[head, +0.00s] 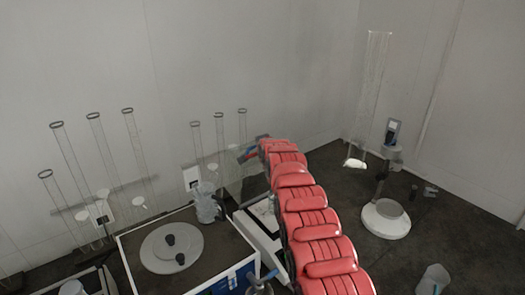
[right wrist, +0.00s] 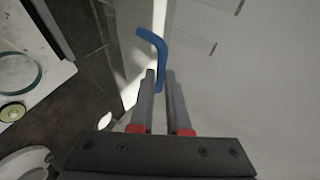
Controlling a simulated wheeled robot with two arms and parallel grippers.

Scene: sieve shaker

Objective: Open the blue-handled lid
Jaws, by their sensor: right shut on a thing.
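The blue handle (right wrist: 153,46) is a bent rod that shows beyond my fingertips in the right wrist view. In the head view a small blue part of it (head: 248,153) shows at the end of my red right arm. My right gripper (right wrist: 164,82) is shut on the handle; the fingers hide its lower part. In the head view the right gripper (head: 257,146) is small, at the back near the wall. The lid itself is hard to make out; a pale, see-through surface (right wrist: 230,90) fills the right of the wrist view. My left gripper is not in view.
A bench-top device with a round grey plate (head: 158,254) stands left of my arm. Tall clear tubes (head: 104,147) stand along the wall. A white round-based stand (head: 385,222) is on the dark surface at right, with a clear beaker (head: 432,280) in front.

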